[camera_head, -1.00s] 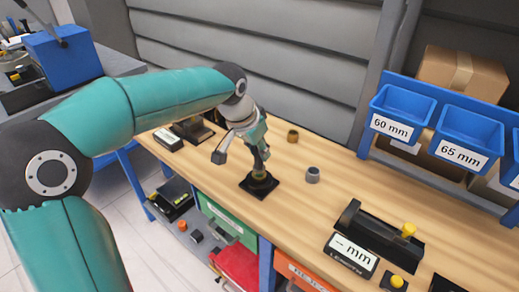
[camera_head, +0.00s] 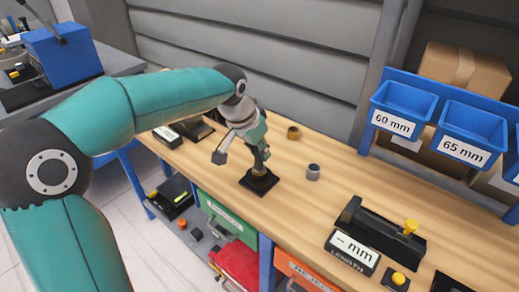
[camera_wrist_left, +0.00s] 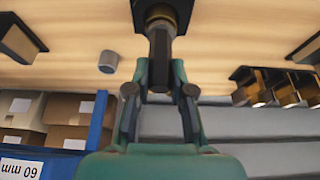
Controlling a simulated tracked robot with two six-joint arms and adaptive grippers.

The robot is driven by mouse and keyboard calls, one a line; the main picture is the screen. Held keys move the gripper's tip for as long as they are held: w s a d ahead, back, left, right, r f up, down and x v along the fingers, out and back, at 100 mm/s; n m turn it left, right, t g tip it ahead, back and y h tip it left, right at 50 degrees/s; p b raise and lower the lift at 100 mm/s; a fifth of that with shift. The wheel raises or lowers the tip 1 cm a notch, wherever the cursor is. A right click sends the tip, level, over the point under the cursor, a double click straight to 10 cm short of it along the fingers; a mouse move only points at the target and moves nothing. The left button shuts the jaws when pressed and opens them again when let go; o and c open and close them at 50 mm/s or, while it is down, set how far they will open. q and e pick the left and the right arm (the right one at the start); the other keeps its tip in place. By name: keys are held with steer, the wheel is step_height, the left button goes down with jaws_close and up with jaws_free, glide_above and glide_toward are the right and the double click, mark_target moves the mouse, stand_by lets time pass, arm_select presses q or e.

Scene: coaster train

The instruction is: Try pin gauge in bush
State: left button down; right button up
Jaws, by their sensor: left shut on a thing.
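My left gripper (camera_head: 262,154) is over the black square block (camera_head: 260,183) on the wooden bench. In the left wrist view, its two fingers (camera_wrist_left: 160,92) are shut on a dark grey pin gauge (camera_wrist_left: 160,48). The far end of the gauge meets the brass bush (camera_wrist_left: 160,12) in the block. The gauge looks upright and in line with the bush. I cannot tell how deep it sits, because its tip is hidden. My right gripper is in neither view.
A black length gauge (camera_head: 380,232) with a display (camera_head: 352,252) is at the front right. Blue bins (camera_head: 402,106) hang at the right.

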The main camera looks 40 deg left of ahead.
arm_select(q)
steer(key=shift+f, duration=0.15)
stand_by(0.8)
steer(key=c, duration=0.9)
jaws_free()
steer(key=shift+c, duration=0.2)
